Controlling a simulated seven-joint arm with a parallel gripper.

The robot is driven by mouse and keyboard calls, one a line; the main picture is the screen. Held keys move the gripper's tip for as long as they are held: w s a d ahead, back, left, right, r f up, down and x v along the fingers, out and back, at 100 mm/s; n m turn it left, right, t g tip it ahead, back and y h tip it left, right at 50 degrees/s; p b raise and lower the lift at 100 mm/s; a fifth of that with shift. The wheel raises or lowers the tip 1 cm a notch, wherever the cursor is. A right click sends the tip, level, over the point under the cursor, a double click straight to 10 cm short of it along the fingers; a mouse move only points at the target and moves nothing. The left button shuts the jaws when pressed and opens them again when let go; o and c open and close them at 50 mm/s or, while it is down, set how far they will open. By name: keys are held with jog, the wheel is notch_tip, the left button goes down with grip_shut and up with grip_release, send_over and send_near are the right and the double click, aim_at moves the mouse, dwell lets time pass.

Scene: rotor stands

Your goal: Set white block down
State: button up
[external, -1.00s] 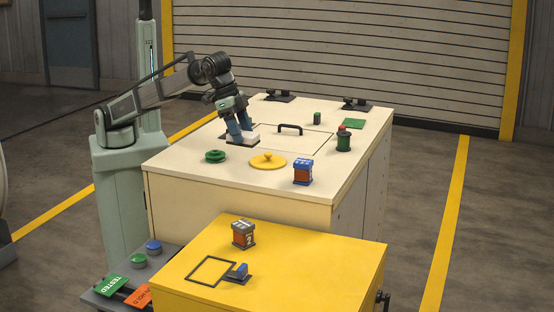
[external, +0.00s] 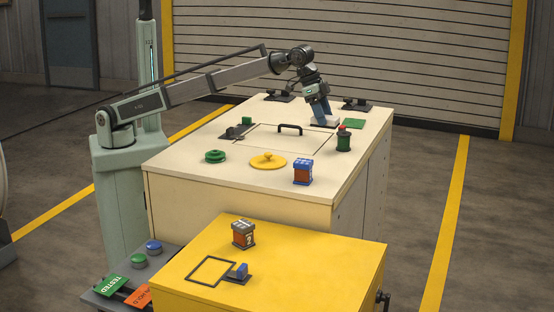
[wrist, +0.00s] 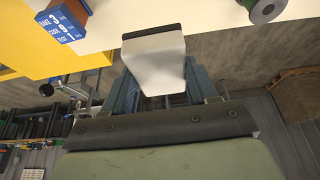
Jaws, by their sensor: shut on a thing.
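My gripper (external: 321,112) is shut on the white block (external: 325,120) near the right back part of the cream table. The block is low over the tabletop, and a dark edge shows at its underside; I cannot tell whether it touches what is below. In the wrist view the white block (wrist: 157,68) sits between the two fingers of my gripper (wrist: 155,88), with a dark strip along its far edge. The fingers hide the spot where a small green block stood.
A red-topped green canister (external: 344,139) and a green square (external: 354,124) are close by. A blue-topped box (external: 303,172), yellow lid (external: 268,161) and green disc (external: 215,156) lie nearer the front. A dark stand (external: 234,132) is left, beside a green block (external: 247,121).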

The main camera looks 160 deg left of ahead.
notch_tip(320, 180, down, 14)
jog(key=shift+d, duration=0.1)
dwell(0.7)
jog(key=shift+f, duration=0.15)
jog(key=o, duration=1.1)
jog(key=v, duration=1.2)
jog(key=shift+w+d, duration=0.1)
jog(key=shift+w, duration=0.05)
